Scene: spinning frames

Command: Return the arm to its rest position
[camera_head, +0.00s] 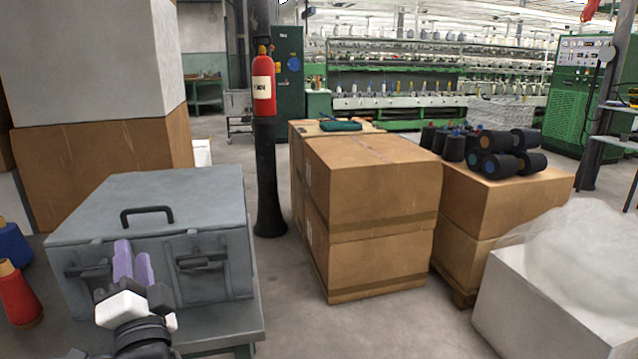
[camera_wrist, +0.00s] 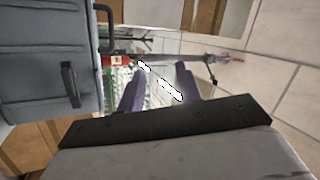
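My gripper (camera_head: 133,252) is at the lower left of the head view, with two purple fingers pointing up and away. It appears in front of the grey metal case (camera_head: 200,200), which has a black top handle and front latches. I cannot tell from this view whether they touch. In the wrist view my gripper (camera_wrist: 160,68) has its fingers apart, with nothing held between them. The case also shows at the left of the wrist view (camera_wrist: 45,50), to one side of the fingers.
The case stands on a grey table (camera_head: 215,325). Red (camera_head: 20,295) and blue (camera_head: 14,243) spools stand left. A fire extinguisher (camera_head: 263,85) hangs on a dark post (camera_head: 267,180). Stacked cartons (camera_head: 370,185) and a white bin (camera_head: 530,310) are right. Floor is clear between table and cartons.

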